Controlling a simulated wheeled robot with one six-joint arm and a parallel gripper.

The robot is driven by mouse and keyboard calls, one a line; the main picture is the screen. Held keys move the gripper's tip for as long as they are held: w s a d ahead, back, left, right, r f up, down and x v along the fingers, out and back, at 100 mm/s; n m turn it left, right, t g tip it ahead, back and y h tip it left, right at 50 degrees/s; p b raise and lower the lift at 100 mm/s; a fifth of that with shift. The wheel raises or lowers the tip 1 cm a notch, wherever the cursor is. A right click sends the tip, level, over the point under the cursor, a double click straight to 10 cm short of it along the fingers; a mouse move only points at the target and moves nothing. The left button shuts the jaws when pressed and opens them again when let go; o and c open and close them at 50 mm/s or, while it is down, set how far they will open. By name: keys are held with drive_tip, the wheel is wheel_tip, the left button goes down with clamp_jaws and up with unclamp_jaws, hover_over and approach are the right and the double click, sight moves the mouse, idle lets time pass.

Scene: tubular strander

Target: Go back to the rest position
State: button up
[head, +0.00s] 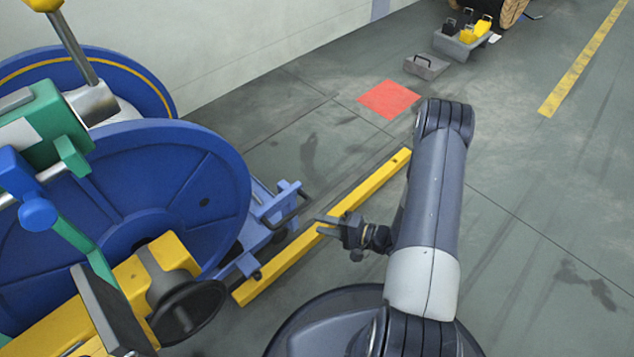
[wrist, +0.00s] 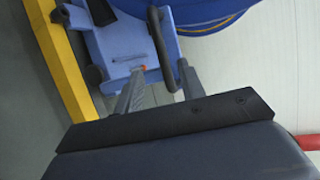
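My gripper (head: 324,225) is near the middle of the head view, over the yellow floor bar (head: 370,189), pointing left toward the blue machine. Its two fingers stand apart with nothing between them. In the wrist view my gripper (wrist: 160,84) also shows two grey fingertips spread apart, in front of a light blue bracket (wrist: 118,48) with a dark handle. My arm is bent, with its upper link rising to the right of the gripper. I cannot tell whether the gripper touches anything, but it looks free.
The strander's large blue reel (head: 140,200) fills the left, with a yellow frame and black handwheel (head: 188,308) below. A red floor patch (head: 389,99), a grey weight (head: 426,67) and a grey tray (head: 460,46) with yellow and black blocks lie behind.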

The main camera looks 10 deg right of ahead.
sight(296, 214)
drive_tip(key=b+x, duration=0.4)
drive_tip(key=x, duration=0.6)
drive_tip(key=shift+w+a+f, duration=0.15)
drive_tip(key=shift+a, duration=0.05)
drive_tip(key=shift+w, duration=0.2)
drive_tip(key=shift+w+d, duration=0.3)
drive_tip(key=shift+d, duration=0.25)
drive_tip(key=shift+s+a, duration=0.1)
